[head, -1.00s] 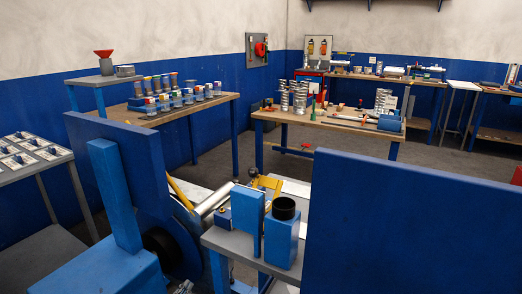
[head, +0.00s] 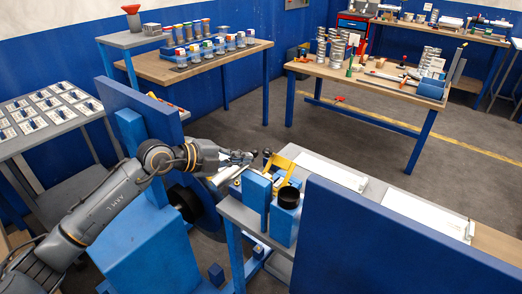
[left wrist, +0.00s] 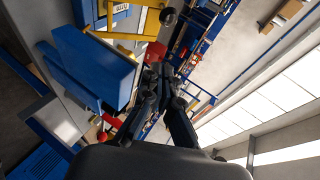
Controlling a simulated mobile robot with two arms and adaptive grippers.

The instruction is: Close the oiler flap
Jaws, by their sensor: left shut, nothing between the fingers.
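My left gripper (head: 246,157) reaches in from the left over the machine, shut and empty. The yellow bracket (head: 278,164) and a dark ball knob (head: 267,153) stand just right of the gripper in the head view. The knob also shows in the left wrist view (left wrist: 168,16). A blue upright block (head: 256,191) and a blue box with a black round cup (head: 289,196) stand nearer. I cannot tell which part is the oiler flap.
A large blue panel (head: 400,240) stands at the right front, and another blue panel (head: 143,112) stands behind my left arm. A wooden bench (head: 375,83) with metal parts is behind.

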